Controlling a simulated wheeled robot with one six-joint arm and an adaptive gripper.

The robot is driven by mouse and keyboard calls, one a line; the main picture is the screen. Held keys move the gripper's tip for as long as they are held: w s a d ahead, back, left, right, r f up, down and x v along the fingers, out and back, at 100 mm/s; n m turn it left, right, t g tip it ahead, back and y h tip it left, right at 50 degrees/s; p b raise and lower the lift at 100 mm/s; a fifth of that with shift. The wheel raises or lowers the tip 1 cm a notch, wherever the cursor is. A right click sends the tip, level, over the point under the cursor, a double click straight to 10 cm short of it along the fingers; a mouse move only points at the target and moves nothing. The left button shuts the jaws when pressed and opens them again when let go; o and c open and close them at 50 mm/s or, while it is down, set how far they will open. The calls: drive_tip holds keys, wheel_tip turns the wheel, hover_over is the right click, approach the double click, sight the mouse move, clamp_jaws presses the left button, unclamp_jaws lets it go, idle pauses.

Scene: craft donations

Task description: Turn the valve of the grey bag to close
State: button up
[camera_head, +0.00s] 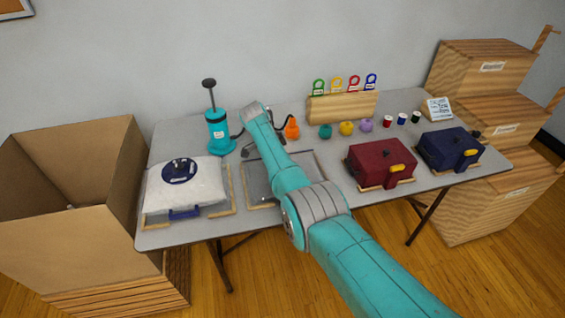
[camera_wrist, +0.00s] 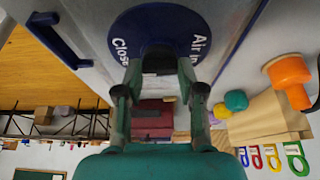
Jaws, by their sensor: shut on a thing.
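The grey bag (camera_head: 258,182) lies flat in a wooden frame at the middle of the table, partly hidden by my arm. In the wrist view its round blue valve dial (camera_wrist: 125,30) shows the white words "Close" at the left and "Air in" at the right. My gripper (camera_wrist: 158,75) is at the dial, with its two fingers shut on the dark valve knob (camera_wrist: 158,60) at its centre. The exact turn of the knob is hard to tell. In the head view the gripper (camera_head: 250,148) is mostly hidden by the arm, and the valve cannot be seen.
A puffed white bag (camera_head: 205,190) with its own blue valve lies at the left. A teal pump (camera_head: 220,130) stands behind it. An orange object (camera_head: 292,128) and yarn balls (camera_head: 346,128) are behind the grey bag. Red (camera_head: 375,160) and navy (camera_head: 445,148) cases stand at the right.

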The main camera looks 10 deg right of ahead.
drive_tip(key=o, duration=1.2)
drive_tip(key=shift+c, duration=0.2)
drive_tip(key=v, duration=1.2)
